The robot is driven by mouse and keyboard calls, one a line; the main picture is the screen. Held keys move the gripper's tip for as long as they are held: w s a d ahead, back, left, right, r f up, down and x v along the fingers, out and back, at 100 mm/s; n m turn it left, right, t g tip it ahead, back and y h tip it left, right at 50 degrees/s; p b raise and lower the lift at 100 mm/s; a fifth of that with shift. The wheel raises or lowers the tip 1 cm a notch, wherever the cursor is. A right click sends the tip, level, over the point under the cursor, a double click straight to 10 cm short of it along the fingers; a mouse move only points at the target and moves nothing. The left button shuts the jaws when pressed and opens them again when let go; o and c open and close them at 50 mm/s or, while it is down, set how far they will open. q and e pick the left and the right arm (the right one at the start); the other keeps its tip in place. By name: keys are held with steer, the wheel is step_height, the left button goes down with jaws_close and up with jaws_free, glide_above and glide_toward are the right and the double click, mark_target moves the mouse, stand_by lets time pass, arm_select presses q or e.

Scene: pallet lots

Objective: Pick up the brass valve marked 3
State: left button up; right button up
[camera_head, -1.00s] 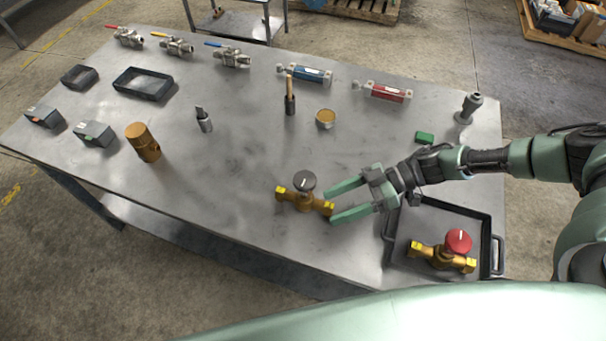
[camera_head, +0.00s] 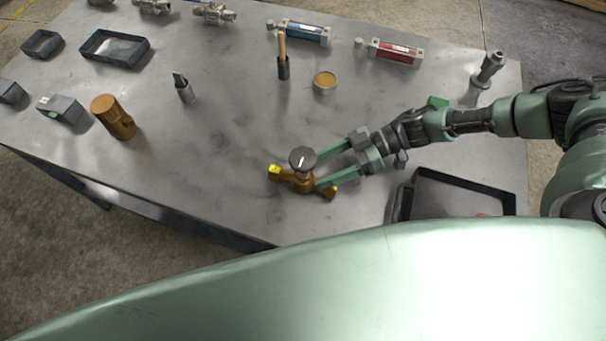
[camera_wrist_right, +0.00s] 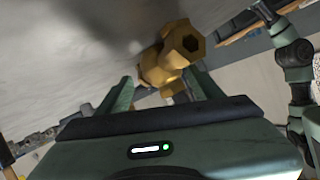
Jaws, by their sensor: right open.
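A brass valve (camera_head: 306,184) with a round black knob bearing a white line lies on the grey metal table, in front of me. I cannot read a number on it. My right gripper (camera_head: 319,170) is open, its green fingers reaching in from the right, one on each side of the valve's right part. In the right wrist view the brass valve (camera_wrist_right: 168,60) shows its hexagonal end just beyond and between the open fingertips (camera_wrist_right: 160,87). I cannot tell whether either finger touches it. My left gripper is not in view.
A black tray (camera_head: 402,204) stands at the right, its front hidden by my body, with a sliver of red in it. The table left of the valve is clear.

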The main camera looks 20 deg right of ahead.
mark_target(304, 177)
steer(key=p+x, duration=0.1)
steer(key=x, duration=0.3)
steer(key=shift+s+a, duration=0.1)
steer(key=shift+a, duration=0.35)
steer(key=shift+a+f, duration=0.2)
steer(key=shift+a, duration=0.1)
steer(key=shift+c, duration=0.4)
jaws_close()
steer(key=shift+r, duration=0.1)
